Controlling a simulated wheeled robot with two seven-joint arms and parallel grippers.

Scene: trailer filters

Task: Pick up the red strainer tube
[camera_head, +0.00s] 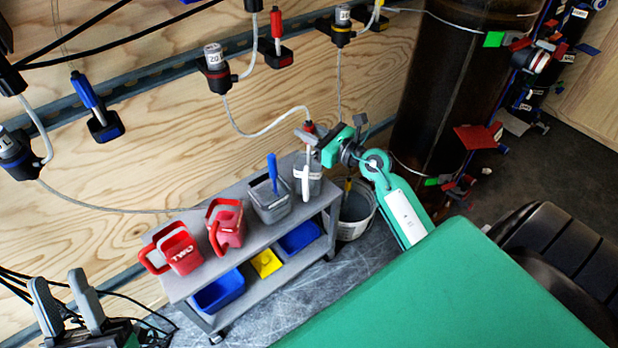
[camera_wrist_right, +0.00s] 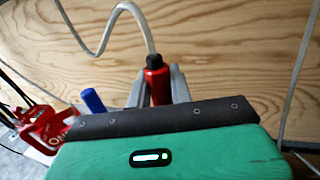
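The red strainer tube (camera_wrist_right: 158,86) stands between the two grey fingers of my right gripper in the right wrist view. It has a black cap, and a pale hose runs up from it. In the head view a bit of the red tube (camera_head: 309,127) shows at the hose end, by my right gripper (camera_head: 317,138) above the cart's right end. Whether the fingers press on the tube or only flank it is unclear. The tube's lower part is hidden by my gripper body in the wrist view. My left gripper (camera_head: 68,306) is empty, fingers apart, at the lower left.
A grey cart (camera_head: 205,273) carries two red jugs (camera_head: 180,249) (camera_head: 226,226), a grey container (camera_head: 271,200) with a blue tube, and a clear jug (camera_head: 308,183). Blue and yellow bins sit below. A bucket (camera_head: 355,212) is right of the cart. Hoses hang from the plywood wall.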

